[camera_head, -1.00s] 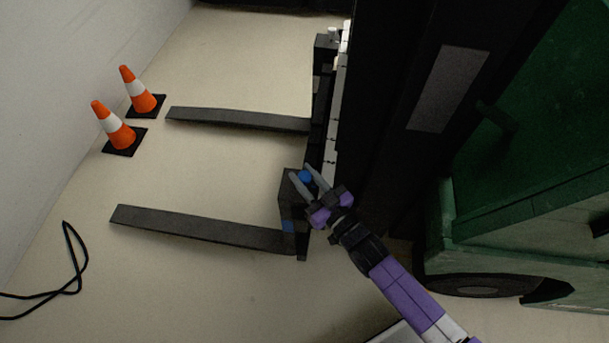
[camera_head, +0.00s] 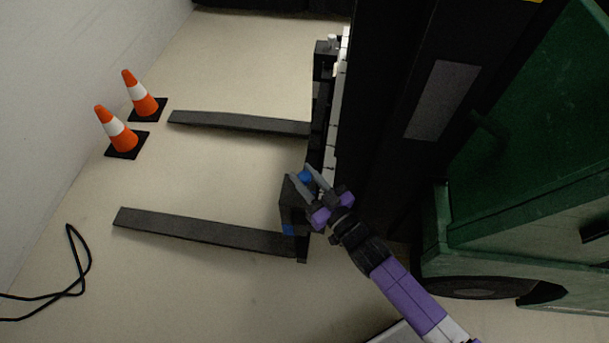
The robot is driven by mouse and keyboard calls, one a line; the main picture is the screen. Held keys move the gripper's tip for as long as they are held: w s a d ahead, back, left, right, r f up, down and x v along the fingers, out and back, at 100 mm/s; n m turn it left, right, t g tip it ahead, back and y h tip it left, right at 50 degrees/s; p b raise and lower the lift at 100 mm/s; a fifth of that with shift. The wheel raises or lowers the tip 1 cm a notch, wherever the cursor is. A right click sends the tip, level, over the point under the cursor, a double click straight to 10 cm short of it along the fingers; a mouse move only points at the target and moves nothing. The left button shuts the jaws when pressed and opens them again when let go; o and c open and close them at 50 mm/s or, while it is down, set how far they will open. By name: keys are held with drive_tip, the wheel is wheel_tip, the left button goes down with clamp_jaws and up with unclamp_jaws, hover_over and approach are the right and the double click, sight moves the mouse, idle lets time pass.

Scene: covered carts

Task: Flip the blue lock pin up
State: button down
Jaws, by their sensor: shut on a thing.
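The blue lock pin (camera_head: 306,176) is a small blue piece at the top of the near fork's black upright bracket, beside the pale carriage rail. My gripper (camera_head: 302,178) reaches in from the lower right. Its two grey fingers lie on either side of the blue pin and are shut on it. The fingers hide part of the pin, so its exact tilt cannot be told.
The near fork (camera_head: 200,230) and far fork (camera_head: 240,121) stick out left over the pale floor. Two orange cones (camera_head: 118,132) stand by the wall. A black cable (camera_head: 75,265) lies at lower left. The dark mast and green truck body (camera_head: 510,235) fill the right.

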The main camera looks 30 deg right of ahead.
drive_tip(key=c, duration=1.1)
unclamp_jaws()
drive_tip(key=shift+r, duration=0.25)
drive_tip(key=s, duration=0.5)
drive_tip(key=s+d, duration=0.1)
drive_tip(key=s, duration=0.1)
drive_tip(key=shift+s+d, duration=0.1)
drive_tip(key=shift+s, duration=0.3)
